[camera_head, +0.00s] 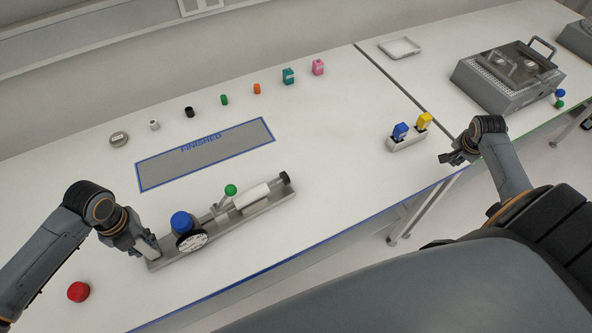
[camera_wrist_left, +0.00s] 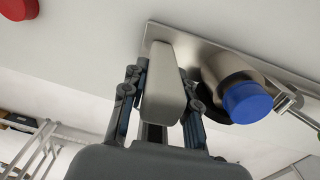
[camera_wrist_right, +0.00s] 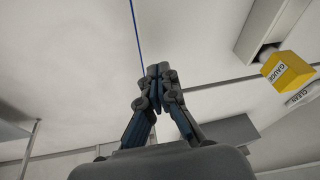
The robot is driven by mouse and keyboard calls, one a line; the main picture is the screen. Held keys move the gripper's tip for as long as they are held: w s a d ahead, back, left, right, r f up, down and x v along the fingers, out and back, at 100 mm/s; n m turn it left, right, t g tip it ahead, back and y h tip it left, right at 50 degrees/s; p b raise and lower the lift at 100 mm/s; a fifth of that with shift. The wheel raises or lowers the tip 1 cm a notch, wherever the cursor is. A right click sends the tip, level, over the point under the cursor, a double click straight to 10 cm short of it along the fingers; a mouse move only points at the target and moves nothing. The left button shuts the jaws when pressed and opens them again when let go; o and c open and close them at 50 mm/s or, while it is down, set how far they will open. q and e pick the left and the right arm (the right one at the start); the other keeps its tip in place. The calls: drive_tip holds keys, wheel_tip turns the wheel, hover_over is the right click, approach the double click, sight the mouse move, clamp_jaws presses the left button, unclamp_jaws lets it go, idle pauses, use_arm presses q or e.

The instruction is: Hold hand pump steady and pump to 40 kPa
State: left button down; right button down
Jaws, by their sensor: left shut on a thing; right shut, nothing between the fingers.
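The hand pump lies on the bench on a long metal base (camera_head: 240,224). It carries a blue cap (camera_head: 181,219), a round white gauge (camera_head: 192,242) whose reading is too small to tell, a green ball lever (camera_head: 231,189), and a white cylinder (camera_head: 253,196) with a black end knob (camera_head: 286,178). My left gripper (camera_head: 142,244) is shut on the grey block (camera_wrist_left: 163,90) at the base's left end, beside the blue cap (camera_wrist_left: 247,102). My right gripper (camera_head: 452,157) is shut and empty, away from the pump; it also shows in the right wrist view (camera_wrist_right: 158,76).
A red cap (camera_head: 78,292) lies left of the pump. The FINISHED mat (camera_head: 205,160) is empty behind it. Several small parts line the back. A holder (camera_head: 407,143) with blue (camera_head: 400,131) and yellow (camera_head: 424,121) blocks stands near my right gripper. A metal chamber (camera_head: 500,88) is far right.

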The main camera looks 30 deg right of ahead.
sight(285, 178)
drive_tip(key=w+a+n, duration=0.1)
drive_tip(key=w+a, duration=0.1)
drive_tip(key=w+a+r+n+t+y, duration=0.1)
drive_tip(key=w+a, duration=0.1)
drive_tip(key=a, duration=0.1)
drive_tip(key=w+a+n+y, duration=0.1)
drive_tip(key=w+a+n, duration=0.1)
drive_tip(key=shift+w+a+r, duration=0.2)
drive_tip(key=shift+w+a, duration=0.05)
drive_tip(key=shift+a, duration=0.15)
drive_tip(key=w+a+r+n+y, duration=0.2)
drive_tip(key=a+n, duration=0.2)
drive_tip(key=a, duration=0.5)
drive_tip(key=w+a+r+n+y, duration=0.3)
drive_tip(key=a+n, duration=0.2)
drive_tip(key=a, duration=0.5)
drive_tip(key=w+a+r+n+y, duration=0.2)
drive_tip(key=a+n, duration=0.2)
drive_tip(key=a, duration=0.5)
drive_tip(key=shift+w+a+r+n+t, duration=0.2)
drive_tip(key=shift+r+n+t, duration=0.2)
drive_tip(key=shift+f, duration=0.1)
drive_tip(key=x, duration=0.9)
drive_tip(key=shift+w+a, duration=0.1)
drive_tip(key=shift+a, duration=0.05)
drive_tip(key=a, duration=0.3)
drive_tip(key=shift+a+f, duration=0.15)
drive_tip(key=shift+f, duration=0.1)
drive_tip(key=shift+a, duration=0.5)
